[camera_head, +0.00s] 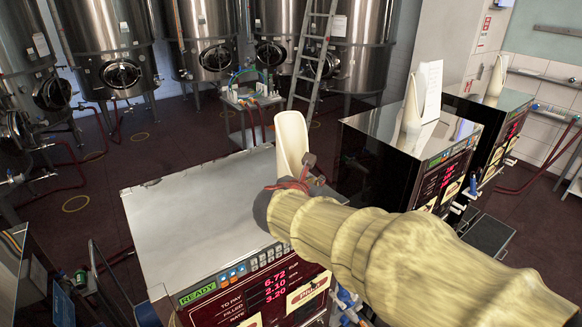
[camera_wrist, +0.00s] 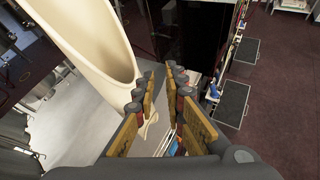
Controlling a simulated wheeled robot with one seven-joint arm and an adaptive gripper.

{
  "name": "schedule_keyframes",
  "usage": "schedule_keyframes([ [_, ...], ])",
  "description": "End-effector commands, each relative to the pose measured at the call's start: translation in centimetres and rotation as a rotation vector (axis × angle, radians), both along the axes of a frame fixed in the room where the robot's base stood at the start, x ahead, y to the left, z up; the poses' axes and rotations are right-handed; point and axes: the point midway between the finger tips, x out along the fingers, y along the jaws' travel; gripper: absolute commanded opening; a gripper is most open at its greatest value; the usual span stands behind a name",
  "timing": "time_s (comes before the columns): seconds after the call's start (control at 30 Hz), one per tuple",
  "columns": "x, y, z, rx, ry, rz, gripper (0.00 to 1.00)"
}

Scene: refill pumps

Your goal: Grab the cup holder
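A cream, scoop-shaped cup holder (camera_head: 291,138) stands upright on the pale top of the nearest pump (camera_head: 195,205). In the wrist view the cup holder (camera_wrist: 92,42) is large at upper left, beside my left finger pads and not between the fingers. My gripper (camera_head: 311,168) is at the right side of the cup holder in the head view, partly hidden by my arm. In the wrist view my gripper (camera_wrist: 162,78) is open, with an empty gap between its wooden-looking pads. I cannot tell whether a finger touches the holder.
Two more pumps stand to the right, a black one (camera_head: 370,165) and one behind it, each with a similar cream holder (camera_head: 411,112) on top. Steel tanks (camera_head: 110,45), a ladder (camera_head: 313,55) and a small cart (camera_head: 250,105) are at the back. Dark red floor lies open at left.

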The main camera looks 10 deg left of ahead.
Motion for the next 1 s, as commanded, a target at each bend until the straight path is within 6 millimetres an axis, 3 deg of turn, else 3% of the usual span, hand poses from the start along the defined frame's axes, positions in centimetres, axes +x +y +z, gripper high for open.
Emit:
schedule_keyframes([
  [0.03,0.3,1.8,0.7,-0.049,-0.009,0.048,0.12],
  [0.1,0.5,3.5,0.9,-0.102,-0.02,0.096,0.12],
  [0.2,0.9,4.7,0.9,-0.14,-0.03,0.13,0.12],
  [0.8,7.2,4.1,-1.9,-0.144,-0.031,0.134,0.12],
  [1.0,7.8,4.1,-2.2,-0.144,-0.032,0.134,0.12],
])
